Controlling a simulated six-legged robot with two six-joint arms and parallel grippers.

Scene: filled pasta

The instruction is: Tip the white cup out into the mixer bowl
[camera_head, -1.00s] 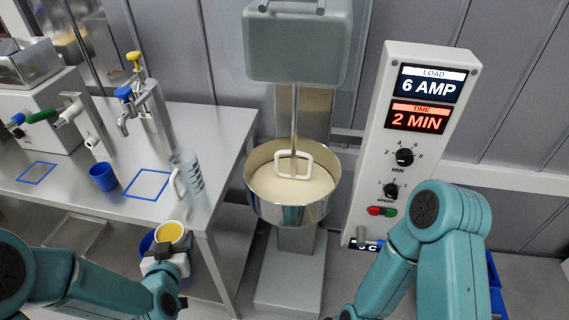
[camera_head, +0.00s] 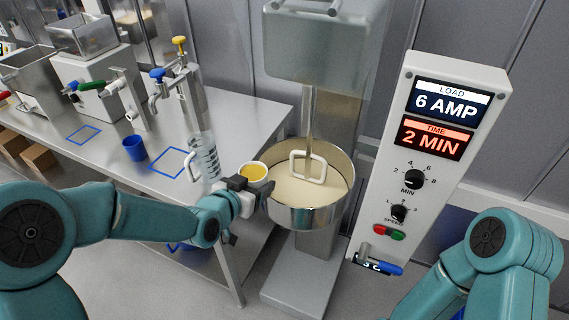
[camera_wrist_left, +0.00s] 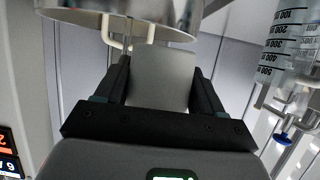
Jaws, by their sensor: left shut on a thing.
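The white cup (camera_head: 253,174) holds something yellow and sits upright at the left rim of the mixer bowl in the head view. My left gripper (camera_head: 246,186) is shut on the cup. In the left wrist view, the cup (camera_wrist_left: 163,80) is between the two dark fingers of the left gripper (camera_wrist_left: 160,85). The steel mixer bowl (camera_head: 308,218) holds a pale cream mass with a white paddle (camera_head: 308,166) in it. The bowl's underside (camera_wrist_left: 120,22) shows at the top of the wrist view. My right gripper is out of view.
A control panel (camera_head: 433,150) reading 6 AMP and 2 MIN stands right of the bowl. A clear measuring jug (camera_head: 205,160) and a blue cup (camera_head: 135,148) stand on the steel table (camera_head: 225,120) at left. The mixer head (camera_head: 315,42) hangs above the bowl.

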